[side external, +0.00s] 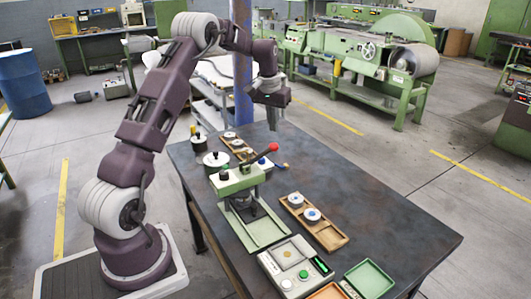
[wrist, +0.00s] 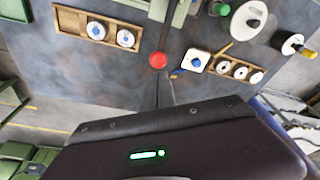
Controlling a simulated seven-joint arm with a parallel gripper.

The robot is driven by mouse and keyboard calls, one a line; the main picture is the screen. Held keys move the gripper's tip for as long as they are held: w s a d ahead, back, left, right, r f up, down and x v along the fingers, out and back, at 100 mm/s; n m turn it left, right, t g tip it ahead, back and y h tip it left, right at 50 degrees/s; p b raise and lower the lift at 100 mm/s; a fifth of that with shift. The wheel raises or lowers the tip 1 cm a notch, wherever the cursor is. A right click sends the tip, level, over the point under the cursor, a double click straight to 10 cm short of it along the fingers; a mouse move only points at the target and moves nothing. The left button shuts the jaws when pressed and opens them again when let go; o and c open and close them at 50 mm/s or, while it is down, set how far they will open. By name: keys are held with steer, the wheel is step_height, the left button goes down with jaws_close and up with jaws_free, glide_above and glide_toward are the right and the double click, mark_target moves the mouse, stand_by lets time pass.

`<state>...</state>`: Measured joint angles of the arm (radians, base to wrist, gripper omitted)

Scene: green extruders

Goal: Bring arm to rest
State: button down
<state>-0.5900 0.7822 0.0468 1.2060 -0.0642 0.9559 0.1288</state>
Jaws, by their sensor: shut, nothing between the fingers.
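My gripper (side external: 274,122) hangs in the air above the back part of the dark table (side external: 385,225). Its fingers point down, are shut and hold nothing. My arm is bent, with the elbow high and the forearm reaching right.
A wooden tray (side external: 340,242) with white discs lies right of the press; another (side external: 224,144) lies behind. A control box (side external: 294,266), a green tray (side external: 370,279) and an orange tray (side external: 328,292) sit at the front. The table's right side is clear. A blue post (side external: 243,70) stands behind.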

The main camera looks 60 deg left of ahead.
steer(key=s+d+r+m+t, duration=0.1)
steer(key=s+d+r+m, duration=0.1)
steer(key=s+d+r, duration=0.75)
steer(key=s+d+r+m+t, duration=0.1)
steer(key=s+d+r, duration=0.45)
steer(key=d, duration=0.75)
steer(key=s+d+f+m, duration=0.1)
steer(key=s+d, duration=0.3)
steer(key=s, duration=0.4)
steer(key=s+d+f+m+t+h, duration=0.1)
steer(key=s+d+m, duration=0.1)
steer(key=s+d, duration=0.3)
steer(key=s, duration=0.4)
steer(key=shift+s+f+t, duration=0.15)
steer(key=shift+f+t, duration=0.15)
steer(key=shift+f, duration=0.05)
